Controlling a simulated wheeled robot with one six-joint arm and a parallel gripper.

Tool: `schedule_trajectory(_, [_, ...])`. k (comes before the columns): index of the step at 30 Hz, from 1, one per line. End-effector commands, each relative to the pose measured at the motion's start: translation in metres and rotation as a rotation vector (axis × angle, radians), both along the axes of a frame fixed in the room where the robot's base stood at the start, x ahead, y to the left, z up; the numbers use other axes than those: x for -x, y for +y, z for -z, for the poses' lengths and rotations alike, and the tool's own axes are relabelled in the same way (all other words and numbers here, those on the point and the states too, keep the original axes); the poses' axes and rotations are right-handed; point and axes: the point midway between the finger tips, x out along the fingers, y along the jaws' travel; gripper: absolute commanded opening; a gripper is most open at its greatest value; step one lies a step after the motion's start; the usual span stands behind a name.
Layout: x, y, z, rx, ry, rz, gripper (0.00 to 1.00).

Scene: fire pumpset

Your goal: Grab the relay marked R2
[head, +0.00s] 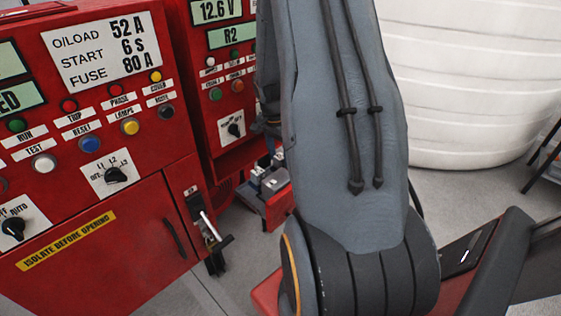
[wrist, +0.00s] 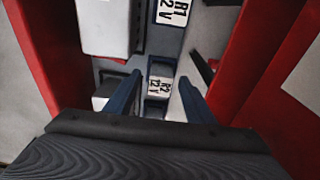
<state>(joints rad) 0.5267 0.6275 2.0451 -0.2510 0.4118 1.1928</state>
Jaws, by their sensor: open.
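My gripper (wrist: 160,77) shows in the wrist view as two dark blue fingers, spread apart with a gap between them. A white label reading R2 12 V (wrist: 159,86) shows in that gap, beyond the fingertips. The body of the relay it marks is hard to make out, and no contact is visible. A label reading R1 12 V (wrist: 171,12) lies farther up, beside a large white block (wrist: 104,27). In the head view, small pale blocks (head: 273,181) sit in a red tray, partly hidden by my arm. My gripper is hidden there.
Red walls (wrist: 245,55) flank the gripper on both sides in the wrist view. A smaller pale block (wrist: 104,103) is left of the left finger. A white tank (head: 465,85) stands right.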

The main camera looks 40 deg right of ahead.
Motion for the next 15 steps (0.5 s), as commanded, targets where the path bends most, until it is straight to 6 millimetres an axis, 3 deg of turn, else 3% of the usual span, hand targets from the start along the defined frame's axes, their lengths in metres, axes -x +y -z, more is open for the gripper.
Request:
schedule_trajectory(11, [0.0001, -0.0008, 0.0089, -0.001, -0.001, 0.001, 0.49])
schedule_trajectory(15, [0.0001, -0.0008, 0.0088, 0.0, -0.001, 0.001, 0.27])
